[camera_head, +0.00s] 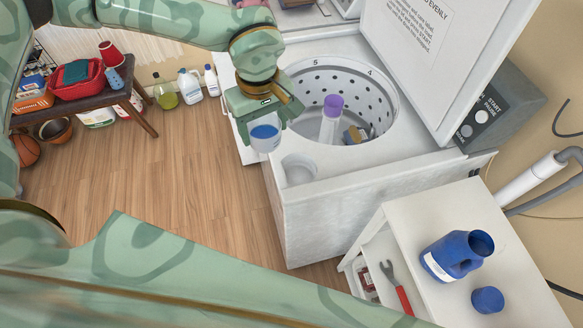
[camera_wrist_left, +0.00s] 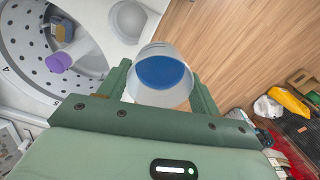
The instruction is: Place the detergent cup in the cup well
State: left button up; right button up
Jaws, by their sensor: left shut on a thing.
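The detergent cup (camera_head: 265,138) is a small translucent white cup with blue liquid in it. It looks about upright. My left gripper (camera_head: 263,108) is shut on the cup from both sides; the left wrist view shows the cup (camera_wrist_left: 162,92) between the two fingers. The cup well (camera_head: 299,168) is a round pale recess in the near left corner of the washer top. It also shows in the left wrist view (camera_wrist_left: 128,20), just beyond the cup. The cup is in the air, up and left of the well in the head view. My right gripper is not in view.
The open washer drum (camera_head: 335,100) holds a purple-topped agitator (camera_head: 333,106); the lid (camera_head: 430,60) stands raised. A white side table (camera_head: 455,225) bears a blue jug (camera_head: 458,255) and blue cap (camera_head: 487,299). A bench (camera_head: 85,108) stands left. The wooden floor between is clear.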

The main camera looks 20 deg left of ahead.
pick_arm(q)
jog(key=w+d+f+n, duration=0.2)
jog(key=f+n, duration=0.4)
jog(key=n, duration=0.2)
jog(key=w+d+f+n, duration=0.1)
jog(key=f+n, duration=0.6)
jog(key=n, duration=0.1)
jog(key=w+d+f+n, duration=0.2)
jog(key=f+n, duration=0.4)
jog(key=n, duration=0.2)
jog(key=shift+w+d+f+b, duration=0.15)
jog(key=shift+w+d+b, duration=0.2)
jog(key=shift+b, duration=0.05)
jog(key=shift+f+b, duration=0.35)
jog(key=shift+f, duration=1.35)
jog(key=shift+f, duration=0.1)
jog(key=o, duration=0.6)
jog(key=shift+o, duration=0.6)
